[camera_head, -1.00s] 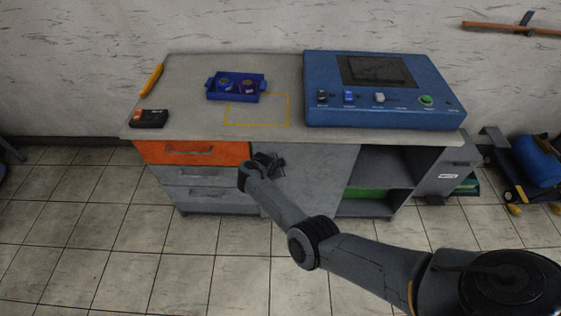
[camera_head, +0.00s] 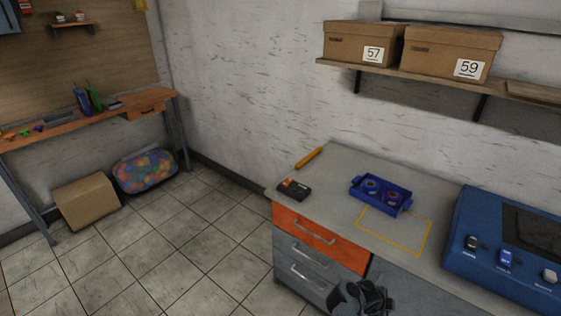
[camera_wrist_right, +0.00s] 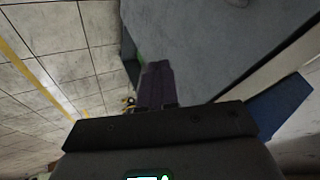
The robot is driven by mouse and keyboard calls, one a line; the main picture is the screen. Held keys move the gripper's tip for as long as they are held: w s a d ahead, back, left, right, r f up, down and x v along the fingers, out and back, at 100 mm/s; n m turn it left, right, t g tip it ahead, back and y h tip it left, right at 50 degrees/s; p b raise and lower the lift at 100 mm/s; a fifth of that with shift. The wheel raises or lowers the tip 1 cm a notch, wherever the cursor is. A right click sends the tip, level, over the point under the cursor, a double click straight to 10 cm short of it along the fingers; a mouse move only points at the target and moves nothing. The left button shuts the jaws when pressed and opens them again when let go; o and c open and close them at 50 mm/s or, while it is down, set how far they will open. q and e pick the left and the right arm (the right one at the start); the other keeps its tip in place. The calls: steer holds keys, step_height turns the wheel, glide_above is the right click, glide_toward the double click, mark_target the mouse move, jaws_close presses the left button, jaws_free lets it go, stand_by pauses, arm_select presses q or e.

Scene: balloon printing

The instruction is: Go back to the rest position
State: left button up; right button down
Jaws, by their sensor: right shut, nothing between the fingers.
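My right gripper (camera_head: 372,296) shows at the bottom of the head view, in front of the grey cabinet below the counter. In the right wrist view its fingers (camera_wrist_right: 156,84) are together, with nothing between them. It is beside the cabinet front and below the counter top, apart from the orange drawer (camera_head: 318,238). Most of the right arm is out of the head view. My left gripper is not in view.
On the counter (camera_head: 345,165) are a blue tray (camera_head: 401,206) with round items, a blue machine (camera_head: 480,225), a black-and-orange box (camera_head: 293,189) and a yellow marker (camera_head: 309,158). A workbench (camera_head: 95,122), cardboard box (camera_head: 87,202) and ball bag (camera_head: 146,171) stand left. Floor between is clear.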

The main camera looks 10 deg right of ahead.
steer(key=s+d+f+n+h, duration=0.15)
steer(key=s+d+f, duration=0.3)
steer(key=s, duration=0.55)
steer(key=s+d+f+n, duration=0.3)
steer(key=s+f, duration=0.2)
steer(key=s, duration=0.6)
steer(key=s+a+r+n+t+y, duration=0.1)
steer(key=s+a+r+n+y, duration=0.2)
steer(key=a+r+n, duration=0.5)
steer(key=s+a+r+n+y+p, duration=0.1)
steer(key=s+a+r+n+y, duration=0.15)
steer(key=a+r+n, duration=0.55)
steer(key=s+a+r+n+t+y, duration=0.1)
steer(key=s+a+r+n+y, duration=0.25)
steer(key=a, duration=0.75)
step_height(320, 180, up, 35)
steer(key=w+n+p, duration=0.1)
steer(key=p, duration=3.3)
steer(key=shift+w+d, duration=0.3)
steer(key=shift+w, duration=0.05)
